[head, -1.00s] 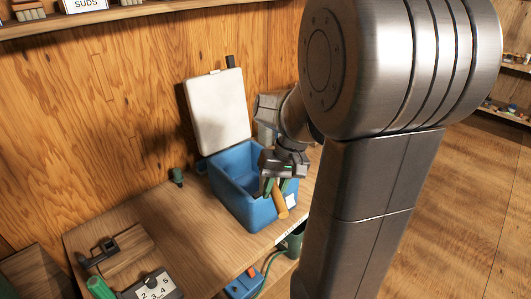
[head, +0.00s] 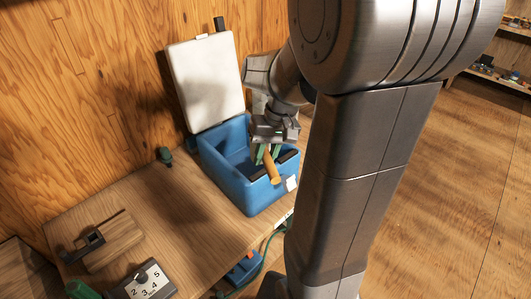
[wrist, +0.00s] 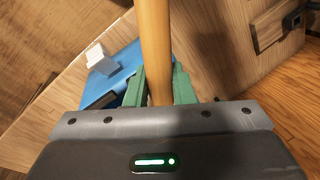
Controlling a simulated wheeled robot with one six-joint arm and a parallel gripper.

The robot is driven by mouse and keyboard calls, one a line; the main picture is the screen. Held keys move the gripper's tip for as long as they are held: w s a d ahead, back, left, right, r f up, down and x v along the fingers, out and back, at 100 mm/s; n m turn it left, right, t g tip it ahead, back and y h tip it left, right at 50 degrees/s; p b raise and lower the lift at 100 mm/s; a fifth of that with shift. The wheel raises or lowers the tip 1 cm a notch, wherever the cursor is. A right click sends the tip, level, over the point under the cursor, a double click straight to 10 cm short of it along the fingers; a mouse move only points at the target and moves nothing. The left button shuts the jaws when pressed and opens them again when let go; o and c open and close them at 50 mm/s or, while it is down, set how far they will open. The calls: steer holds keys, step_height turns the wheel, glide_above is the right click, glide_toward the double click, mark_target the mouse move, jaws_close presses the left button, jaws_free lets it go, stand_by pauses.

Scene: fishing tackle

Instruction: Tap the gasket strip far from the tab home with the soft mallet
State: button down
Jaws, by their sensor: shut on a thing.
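The blue box (head: 222,178) stands on the bench with its white lid (head: 205,82) open against the wall. Two dark strips lie along its front rim, a left one (head: 257,174) and a right one (head: 288,156); a white tab (head: 291,184) is on the front face below. In the wrist view one dark strip (wrist: 101,101) and the white tab (wrist: 97,54) show left of the handle. My gripper (head: 264,154) is above the box, its green fingers shut on the mallet's wooden handle (head: 272,168). The handle crosses the rim between the strips in the head view. The mallet head is not visible.
A dial box with numbers (head: 146,281), a dark clamp-like fitting (head: 85,244) and a small green item (head: 165,156) are on the bench. A blue item (head: 243,269) sits below the bench edge. The bench left of the box is mostly clear.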

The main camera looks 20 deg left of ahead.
steer(key=shift+f, duration=0.5)
step_height(320, 180, down, 6)
steer(key=b, duration=0.4)
steer(key=shift+r+p, duration=1.95)
steer(key=shift+r, duration=0.65)
steer(key=shift+r, duration=0.15)
steer(key=shift+r+p, duration=0.1)
steer(key=shift+p, duration=0.25)
